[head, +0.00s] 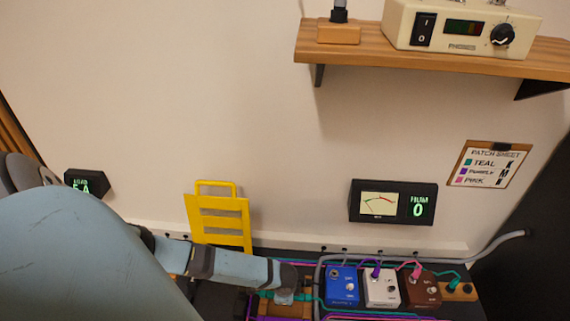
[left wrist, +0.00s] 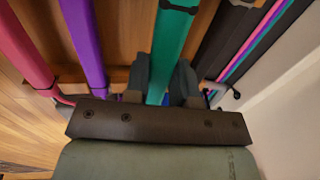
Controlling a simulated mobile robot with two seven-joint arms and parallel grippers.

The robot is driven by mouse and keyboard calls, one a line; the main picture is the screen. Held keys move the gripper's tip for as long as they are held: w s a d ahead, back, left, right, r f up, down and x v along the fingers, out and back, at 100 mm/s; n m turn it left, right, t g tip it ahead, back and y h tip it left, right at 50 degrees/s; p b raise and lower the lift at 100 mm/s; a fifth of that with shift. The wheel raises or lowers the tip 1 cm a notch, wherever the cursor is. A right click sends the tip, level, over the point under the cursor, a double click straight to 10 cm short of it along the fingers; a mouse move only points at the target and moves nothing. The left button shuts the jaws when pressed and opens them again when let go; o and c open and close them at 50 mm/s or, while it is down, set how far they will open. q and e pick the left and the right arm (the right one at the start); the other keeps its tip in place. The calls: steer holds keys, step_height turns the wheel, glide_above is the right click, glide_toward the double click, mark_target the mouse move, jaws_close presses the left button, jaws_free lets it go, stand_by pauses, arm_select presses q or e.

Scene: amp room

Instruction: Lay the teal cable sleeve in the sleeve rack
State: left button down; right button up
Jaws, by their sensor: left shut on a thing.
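The teal cable sleeve (left wrist: 173,45) shows in the left wrist view as a long teal strip with a dark band near the top. My left gripper (left wrist: 162,78) is shut on it, one finger on each side. A purple sleeve (left wrist: 83,35) and a pink sleeve (left wrist: 30,45) lie left of it, across what looks like the wooden sleeve rack (left wrist: 122,40). Whether the teal sleeve touches the wood I cannot tell. In the head view my left gripper (head: 284,292) is low at the bench, and its arm hides much of the area there. My right gripper is not in view.
Blue (head: 342,286), white (head: 381,288) and brown (head: 422,290) pedals stand right of my left gripper, with cables around them. A yellow rack-like frame (head: 221,220) leans at the wall behind my arm. A hum meter (head: 392,203) and a shelf (head: 440,60) are above.

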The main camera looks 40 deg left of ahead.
arm_select(q)
steer(key=shift+f+b, duration=0.4)
steer(key=shift+f, duration=1.1)
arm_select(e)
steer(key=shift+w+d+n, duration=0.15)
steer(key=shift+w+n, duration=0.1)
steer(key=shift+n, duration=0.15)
arm_select(q)
steer(key=c, duration=0.9)
jaws_free()
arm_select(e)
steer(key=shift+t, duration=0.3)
arm_select(q)
steer(key=shift+o, duration=0.2)
